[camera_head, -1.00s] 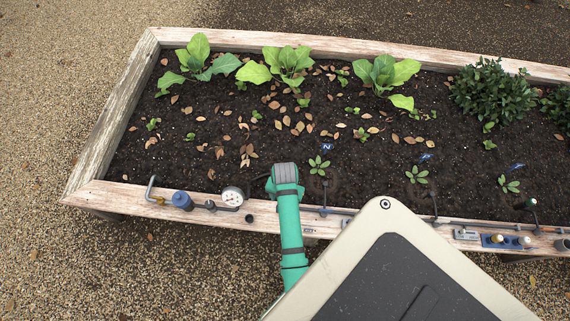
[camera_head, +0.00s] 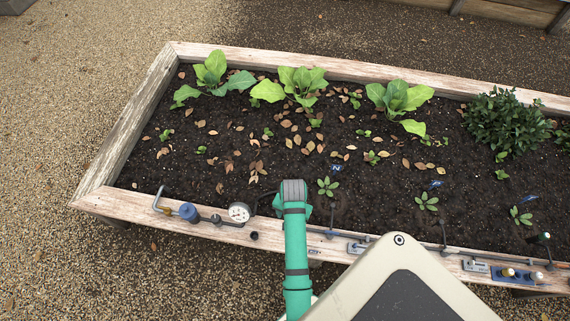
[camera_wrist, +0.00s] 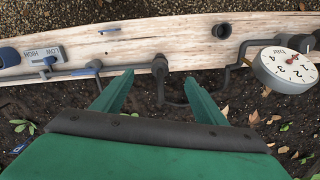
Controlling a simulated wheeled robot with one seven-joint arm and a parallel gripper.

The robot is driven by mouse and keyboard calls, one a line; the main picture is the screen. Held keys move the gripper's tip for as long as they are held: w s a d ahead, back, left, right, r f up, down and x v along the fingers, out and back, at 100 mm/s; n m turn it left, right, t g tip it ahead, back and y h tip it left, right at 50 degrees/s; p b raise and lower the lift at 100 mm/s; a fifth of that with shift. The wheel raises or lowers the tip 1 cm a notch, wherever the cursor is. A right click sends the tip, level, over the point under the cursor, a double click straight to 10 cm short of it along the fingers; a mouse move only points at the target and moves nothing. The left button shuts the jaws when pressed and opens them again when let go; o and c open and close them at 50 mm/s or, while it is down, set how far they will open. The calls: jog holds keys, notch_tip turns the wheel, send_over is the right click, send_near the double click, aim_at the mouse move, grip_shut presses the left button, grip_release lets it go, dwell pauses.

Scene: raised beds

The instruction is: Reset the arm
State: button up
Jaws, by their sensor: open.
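My green arm (camera_head: 297,250) reaches over the near wooden rim of the raised bed in the head view. Its grey-capped end (camera_head: 293,190) is above the soil just inside that rim. The fingers are hidden below it there. In the wrist view, my gripper (camera_wrist: 158,84) shows two green fingers spread apart with nothing between them. A dark pipe fitting (camera_wrist: 160,68) on the rim shows in the gap, and I cannot tell if it is touched.
The bed's near rim (camera_head: 130,205) carries a pressure gauge (camera_head: 239,212), a blue valve (camera_head: 189,212) and thin pipes. Seedlings with blue tags, leafy plants (camera_head: 300,85) and a bush (camera_head: 505,122) grow in the soil. Gravel (camera_head: 60,110) lies clear at the left.

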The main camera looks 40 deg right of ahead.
jog(key=shift+s+a+f, duration=0.1)
jog(key=shift+a+f, duration=0.05)
jog(key=s+a+r+n+t+h, duration=0.2)
jog(key=a+n+t, duration=0.2)
jog(key=a, duration=0.2)
jog(key=s+a+r+n+t+h, duration=0.1)
jog(key=s+a+n+t, duration=0.2)
jog(key=a, duration=0.4)
jog(key=s+a+r+n+t+y, duration=0.1)
jog(key=a+r, duration=0.3)
jog(key=r, duration=0.4)
jog(key=s+a+r+n+t+y, duration=0.1)
jog(key=s+a+r+n+t, duration=0.2)
jog(key=r, duration=0.6)
jog(key=s+a+r+n+t+y, duration=0.1)
jog(key=s+a+r+n+t, duration=0.1)
jog(key=a+r, duration=0.4)
notch_tip(320, 180, up, 4)
jog(key=shift+s+f+t, duration=0.25)
jog(key=shift+s+t, duration=0.6)
jog(key=shift+t, duration=0.35)
